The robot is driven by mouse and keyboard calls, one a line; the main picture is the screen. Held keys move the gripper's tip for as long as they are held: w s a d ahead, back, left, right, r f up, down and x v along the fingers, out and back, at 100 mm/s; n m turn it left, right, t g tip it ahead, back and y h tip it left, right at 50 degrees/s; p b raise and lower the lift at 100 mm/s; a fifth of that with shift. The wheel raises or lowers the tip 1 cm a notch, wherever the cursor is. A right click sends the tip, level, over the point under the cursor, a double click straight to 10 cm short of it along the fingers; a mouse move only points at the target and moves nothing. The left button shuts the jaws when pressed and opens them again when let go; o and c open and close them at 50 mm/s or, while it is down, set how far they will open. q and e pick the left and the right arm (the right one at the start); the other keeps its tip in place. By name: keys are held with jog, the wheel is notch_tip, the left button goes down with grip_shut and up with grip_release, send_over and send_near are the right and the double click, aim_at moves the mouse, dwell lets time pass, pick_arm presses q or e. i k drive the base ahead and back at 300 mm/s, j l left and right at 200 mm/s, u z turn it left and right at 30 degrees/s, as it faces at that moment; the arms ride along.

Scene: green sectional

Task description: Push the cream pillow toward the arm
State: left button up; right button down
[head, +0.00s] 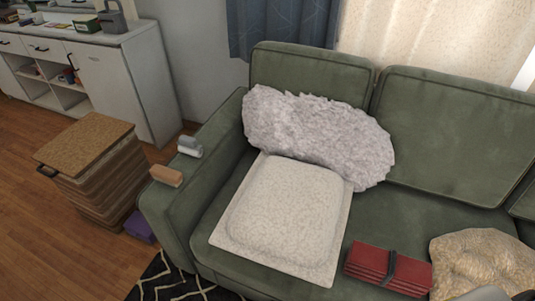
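A square cream pillow (285,212) with a flat border lies flat on the sofa seat, near its left end. The green sofa arm (166,204) stands to its left, with a strip of seat between them. A fluffy pale pillow (312,132) leans on the backrest behind the cream pillow and touches or overlaps its back edge. My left gripper is not in view. A small grey and dark part, likely of my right arm or gripper, shows at the bottom right edge. Its fingers cannot be made out.
Red folded items with a dark strap (388,270) lie right of the cream pillow. A crumpled beige cloth or cushion (484,262) is farther right. Two small rolls, grey (190,147) and tan (166,176), rest on the sofa arm. A wicker hamper (98,170) stands left of the sofa.

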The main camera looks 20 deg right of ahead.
aim_at(290, 216)
jog(key=i+z, duration=0.15)
jog(key=z, duration=0.55)
